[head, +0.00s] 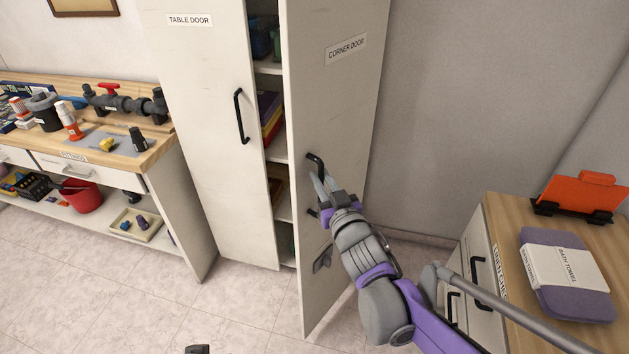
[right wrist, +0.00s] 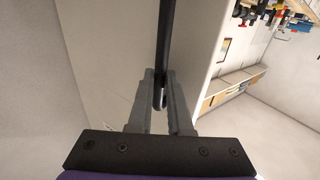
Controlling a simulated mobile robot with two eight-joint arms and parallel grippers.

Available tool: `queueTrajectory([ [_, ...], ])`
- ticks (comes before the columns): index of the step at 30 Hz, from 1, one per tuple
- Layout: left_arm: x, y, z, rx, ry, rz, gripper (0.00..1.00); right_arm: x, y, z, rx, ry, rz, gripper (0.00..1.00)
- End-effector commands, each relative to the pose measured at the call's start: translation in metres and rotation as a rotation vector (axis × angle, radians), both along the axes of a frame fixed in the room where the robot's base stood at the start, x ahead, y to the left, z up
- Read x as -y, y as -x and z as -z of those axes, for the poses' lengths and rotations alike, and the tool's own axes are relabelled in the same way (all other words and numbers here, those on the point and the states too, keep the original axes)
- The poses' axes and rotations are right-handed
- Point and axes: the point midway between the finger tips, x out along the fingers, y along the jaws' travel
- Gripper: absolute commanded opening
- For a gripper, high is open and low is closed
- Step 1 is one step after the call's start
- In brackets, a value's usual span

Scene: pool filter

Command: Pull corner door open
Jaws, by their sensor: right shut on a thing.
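The corner door (head: 336,90) is a tall white cabinet door with a "CORNER DOOR" label. It stands partly open, swung out toward me, with shelves showing in the gap to its left. Its black bar handle (head: 314,161) is partly hidden by my right gripper (head: 322,185). In the right wrist view my right gripper (right wrist: 160,105) is shut on the black handle (right wrist: 165,45), which runs between its two fingers. My left gripper does not show clearly; only a small dark part is at the bottom edge of the head view.
The table door (head: 195,120) beside it is shut. A workbench (head: 160,150) with pipe fittings and a red bucket (head: 82,195) stands at left. A wooden-topped drawer chest (head: 500,220) with a towel (head: 565,275) is at right. Floor in front is clear.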

Motion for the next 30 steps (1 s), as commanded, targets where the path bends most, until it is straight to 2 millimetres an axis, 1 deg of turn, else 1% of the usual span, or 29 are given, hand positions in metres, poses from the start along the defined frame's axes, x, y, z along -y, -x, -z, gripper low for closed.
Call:
queueTrajectory([
  [1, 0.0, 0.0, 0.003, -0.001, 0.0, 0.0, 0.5, 0.01, -0.002, 0.001, -0.006, 0.001, 0.015, 0.0],
  [11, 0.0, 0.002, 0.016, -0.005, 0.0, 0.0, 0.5, 0.03, 0.007, 0.001, -0.002, 0.0, 0.015, 0.0],
  [17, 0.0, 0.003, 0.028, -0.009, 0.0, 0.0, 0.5, 0.047, 0.014, -0.001, 0.01, 0.0, 0.001, 0.0],
  [24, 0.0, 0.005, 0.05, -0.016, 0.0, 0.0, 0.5, 0.074, 0.023, -0.001, 0.02, 0.003, -0.079, 0.0],
  [27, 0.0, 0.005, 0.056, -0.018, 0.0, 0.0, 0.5, 0.085, 0.028, 0.0, 0.009, 0.004, -0.125, 0.0],
  [30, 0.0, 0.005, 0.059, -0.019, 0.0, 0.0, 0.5, 0.096, 0.031, 0.0, 0.003, 0.006, -0.168, 0.0],
])
